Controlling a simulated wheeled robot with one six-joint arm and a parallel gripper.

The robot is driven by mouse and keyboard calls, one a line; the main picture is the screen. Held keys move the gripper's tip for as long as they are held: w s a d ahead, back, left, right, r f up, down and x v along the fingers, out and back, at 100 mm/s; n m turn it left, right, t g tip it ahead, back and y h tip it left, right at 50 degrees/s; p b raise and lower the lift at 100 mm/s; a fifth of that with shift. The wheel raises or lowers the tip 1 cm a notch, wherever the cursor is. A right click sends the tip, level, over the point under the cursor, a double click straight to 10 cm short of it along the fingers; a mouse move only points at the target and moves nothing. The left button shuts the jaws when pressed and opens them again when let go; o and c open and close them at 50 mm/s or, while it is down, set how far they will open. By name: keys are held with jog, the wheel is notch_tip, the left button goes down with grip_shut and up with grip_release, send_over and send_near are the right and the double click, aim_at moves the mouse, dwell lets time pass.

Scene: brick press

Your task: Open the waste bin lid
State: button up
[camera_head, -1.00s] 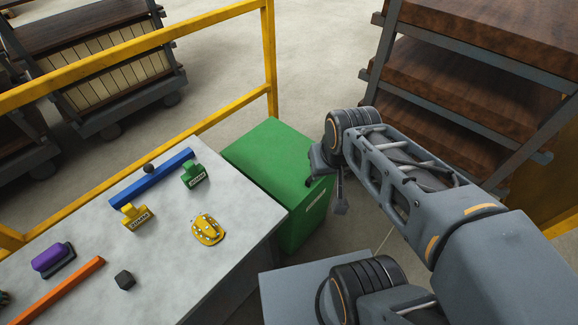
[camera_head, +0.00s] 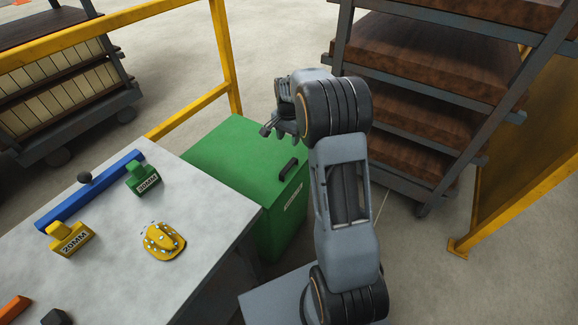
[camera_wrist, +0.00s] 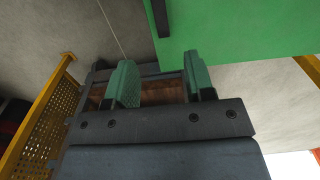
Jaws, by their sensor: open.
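The green waste bin (camera_head: 275,222) stands beside the grey table, its flat lid (camera_head: 225,160) shut. A dark bar handle (camera_head: 289,169) sits on the lid near its right edge, with a pale label on the wall below. My gripper (camera_head: 270,128) is above the far right part of the lid, apart from the handle. In the wrist view my gripper (camera_wrist: 160,88) shows two green-padded fingers spread apart with nothing between them. The green lid (camera_wrist: 235,25) fills the upper right there, and part of the dark handle (camera_wrist: 160,15) shows at the top.
A yellow rail (camera_head: 226,60) runs behind the bin. A rack of brown shelves (camera_head: 430,70) stands at the right. Bare floor lies between.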

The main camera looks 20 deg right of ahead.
aim_at(289, 165)
notch_tip(289, 165, down, 13)
jog(key=shift+f+b, duration=0.1)
jog(key=shift+b, duration=0.6)
grip_shut()
dwell(0.3)
